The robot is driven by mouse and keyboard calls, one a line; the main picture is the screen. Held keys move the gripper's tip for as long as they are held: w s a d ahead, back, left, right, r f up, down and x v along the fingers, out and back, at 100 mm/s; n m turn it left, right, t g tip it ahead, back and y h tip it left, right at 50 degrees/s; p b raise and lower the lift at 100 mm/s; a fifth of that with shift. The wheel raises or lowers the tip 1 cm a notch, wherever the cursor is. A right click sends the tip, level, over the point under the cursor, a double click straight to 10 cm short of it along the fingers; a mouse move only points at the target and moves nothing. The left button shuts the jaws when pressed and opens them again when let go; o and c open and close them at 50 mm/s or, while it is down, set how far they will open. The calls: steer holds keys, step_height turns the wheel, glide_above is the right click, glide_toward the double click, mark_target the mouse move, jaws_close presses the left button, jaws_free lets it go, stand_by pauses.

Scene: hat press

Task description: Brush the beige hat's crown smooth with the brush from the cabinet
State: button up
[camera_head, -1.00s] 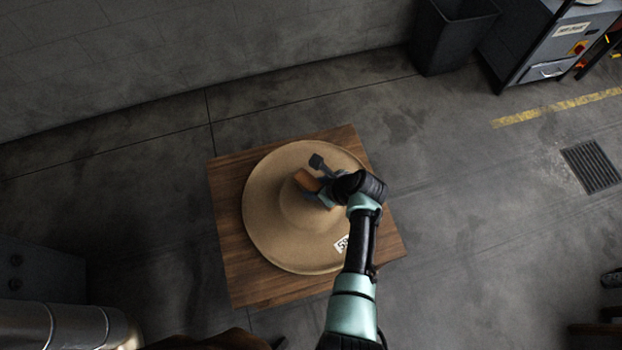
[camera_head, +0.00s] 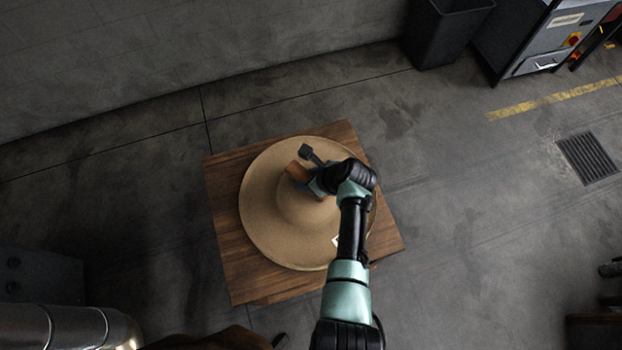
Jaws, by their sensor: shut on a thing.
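The beige hat (camera_head: 265,215) lies brim down on a square wooden table (camera_head: 228,250). It has a wide round brim and a raised crown in the middle. The brush (camera_head: 298,172), with a brown wooden body, is in my gripper (camera_head: 311,176) over the upper part of the crown. My gripper is shut on the brush. From this height I cannot tell whether the bristles touch the felt. My wrist and arm hide the right side of the crown and brim.
A dark bin (camera_head: 445,35) and a grey machine cabinet (camera_head: 535,40) with a red button stand at the upper right. A floor grate (camera_head: 588,158) lies at the right. The floor around the table is mostly clear.

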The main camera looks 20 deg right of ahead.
step_height(320, 180, up, 8)
steer(key=p, duration=0.8)
stand_by(0.3)
stand_by(0.4)
